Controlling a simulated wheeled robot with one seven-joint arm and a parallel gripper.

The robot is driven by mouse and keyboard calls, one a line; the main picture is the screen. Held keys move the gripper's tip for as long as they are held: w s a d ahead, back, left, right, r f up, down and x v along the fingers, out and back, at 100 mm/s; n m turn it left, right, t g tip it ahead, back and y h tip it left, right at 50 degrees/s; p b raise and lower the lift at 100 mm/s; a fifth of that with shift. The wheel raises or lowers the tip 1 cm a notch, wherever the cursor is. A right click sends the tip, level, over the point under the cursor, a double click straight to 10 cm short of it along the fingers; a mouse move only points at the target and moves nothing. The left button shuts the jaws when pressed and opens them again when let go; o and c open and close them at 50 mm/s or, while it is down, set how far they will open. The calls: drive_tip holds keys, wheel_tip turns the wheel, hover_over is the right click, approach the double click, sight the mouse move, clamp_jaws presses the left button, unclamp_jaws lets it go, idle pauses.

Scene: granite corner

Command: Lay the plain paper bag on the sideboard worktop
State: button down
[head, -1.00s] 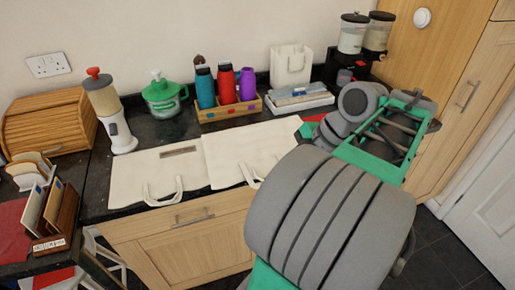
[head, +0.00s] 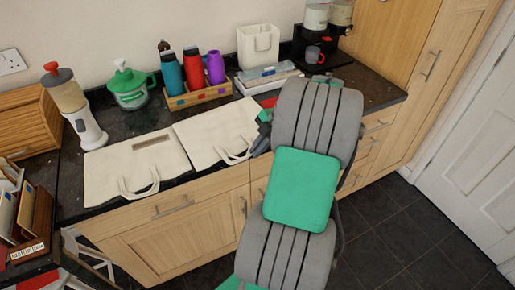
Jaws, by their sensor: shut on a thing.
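The plain paper bag (head: 212,130) is cream and has no patch. It lies flat on the dark sideboard worktop (head: 376,88), its handles at the front edge. Beside it on the left lies a similar cream bag (head: 122,166) with a grey-brown patch. My gripper (head: 261,138) is at the plain bag's right edge, low over the worktop and mostly hidden by my arm. It appears shut on that edge; the fingertips are not clearly visible.
Behind the bags stand a wooden bottle box (head: 197,98), a green-lidded jar (head: 129,88), a grinder (head: 84,118), a white upright holder (head: 258,46) and a tray (head: 267,78). A coffee machine (head: 318,42) is at the back right. The right worktop end is clear.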

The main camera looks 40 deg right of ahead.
drive_tip(key=shift+f, duration=0.2)
drive_tip(key=c, duration=1.5)
unclamp_jaws()
drive_tip(key=shift+c, duration=0.2)
drive_tip(key=shift+r, duration=0.1)
drive_tip(key=p+v, duration=0.2)
drive_tip(key=v, duration=1)
drive_tip(key=w+a+r+m+h, duration=0.1)
drive_tip(key=w+a+m, duration=0.25)
drive_tip(key=a, duration=0.55)
drive_tip(key=w+a+r+m, duration=0.1)
drive_tip(key=w+a+m, duration=0.25)
drive_tip(key=a, duration=0.55)
drive_tip(key=s+a+f+m+h, duration=0.3)
drive_tip(key=s+a+m, duration=0.5)
drive_tip(key=a, duration=0.5)
drive_tip(key=shift+s+a+f+m, duration=0.25)
drive_tip(key=shift+f+m, duration=0.25)
drive_tip(key=shift+m, duration=0.3)
